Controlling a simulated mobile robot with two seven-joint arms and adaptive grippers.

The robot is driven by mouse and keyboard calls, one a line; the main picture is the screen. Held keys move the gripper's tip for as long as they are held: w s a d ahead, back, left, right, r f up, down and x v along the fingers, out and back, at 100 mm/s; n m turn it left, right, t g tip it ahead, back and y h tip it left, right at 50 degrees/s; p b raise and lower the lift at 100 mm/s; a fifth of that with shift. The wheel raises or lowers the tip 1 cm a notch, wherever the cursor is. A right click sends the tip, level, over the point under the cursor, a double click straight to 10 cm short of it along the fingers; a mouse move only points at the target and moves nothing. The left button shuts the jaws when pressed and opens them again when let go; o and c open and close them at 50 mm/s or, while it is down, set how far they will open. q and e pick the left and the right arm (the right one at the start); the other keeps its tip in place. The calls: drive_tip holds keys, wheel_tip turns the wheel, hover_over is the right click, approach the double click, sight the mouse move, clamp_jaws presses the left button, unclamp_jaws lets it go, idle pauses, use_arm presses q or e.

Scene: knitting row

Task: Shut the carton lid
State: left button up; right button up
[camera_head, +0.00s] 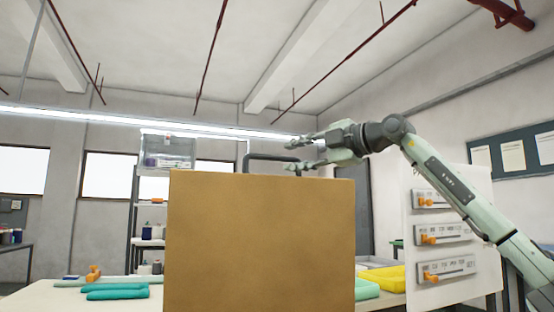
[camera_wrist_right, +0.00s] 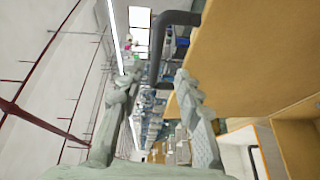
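The carton lid (camera_head: 260,240) is a large plain brown panel standing upright in the middle of the head view. It also fills the upper right of the right wrist view (camera_wrist_right: 265,55). A dark bent handle (camera_head: 270,157) shows at its top edge, and in the wrist view (camera_wrist_right: 157,50) it joins the lid's face. My right gripper (camera_head: 297,153) is open, its fingers pointing left above the lid's top edge. In the wrist view its fingertips (camera_wrist_right: 155,86) are spread on either side of the handle's lower part; contact cannot be told. My left gripper is not in view.
A white panel with orange-knobbed units (camera_head: 445,240) stands at the right, near my right arm. Teal rolls (camera_head: 117,291) lie on the table at the left and a yellow item (camera_head: 387,278) at the right. The lid hides the table's middle.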

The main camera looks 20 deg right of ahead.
sight(275, 157)
drive_tip(key=shift+h, duration=0.8)
drive_tip(key=w+a, duration=0.1)
drive_tip(key=w+a+p, duration=0.1)
drive_tip(key=w, duration=0.1)
drive_tip(key=w+a+p, duration=0.1)
drive_tip(key=w, duration=0.1)
drive_tip(key=shift+a+r, duration=0.25)
drive_tip(key=shift+r, duration=0.1)
drive_tip(key=shift+w+a+f, duration=0.15)
drive_tip(key=shift+w+a, duration=0.1)
drive_tip(key=shift+w, duration=0.35)
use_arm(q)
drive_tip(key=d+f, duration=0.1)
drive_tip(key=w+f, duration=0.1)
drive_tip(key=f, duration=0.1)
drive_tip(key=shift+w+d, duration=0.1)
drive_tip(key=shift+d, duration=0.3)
use_arm(e)
clamp_jaws()
